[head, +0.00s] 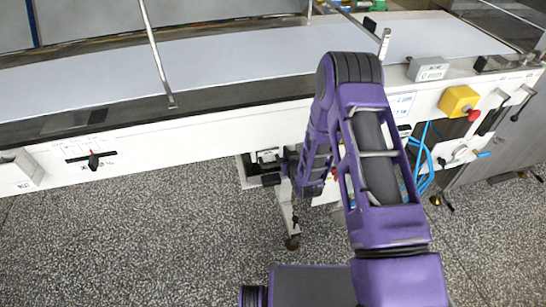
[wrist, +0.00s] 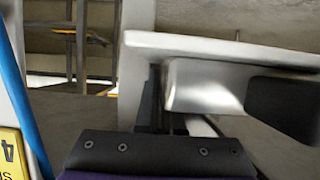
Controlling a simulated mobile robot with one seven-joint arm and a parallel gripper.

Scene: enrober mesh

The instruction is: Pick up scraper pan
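I cannot identify the scraper pan for certain. In the wrist view, a pale metal piece with a flat top edge (wrist: 220,47) and a rounded silver body (wrist: 203,88) fills the right half, close in front of my gripper; it may be the pan or part of the machine. The dark bolted plate at the bottom of that view is mine. In the head view my gripper (head: 272,168) is low under the front edge of the conveyor, at a small pale recess, partly hidden by my arm. Its fingers are not clear, nor is any contact.
The long enrober conveyor (head: 230,55) with a white front panel (head: 190,138) runs across the head view. A yellow box with a red button (head: 458,101) and blue hoses (head: 424,160) are right of my arm. A castered leg (head: 289,215) stands below. Speckled floor (head: 130,240) is clear at left.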

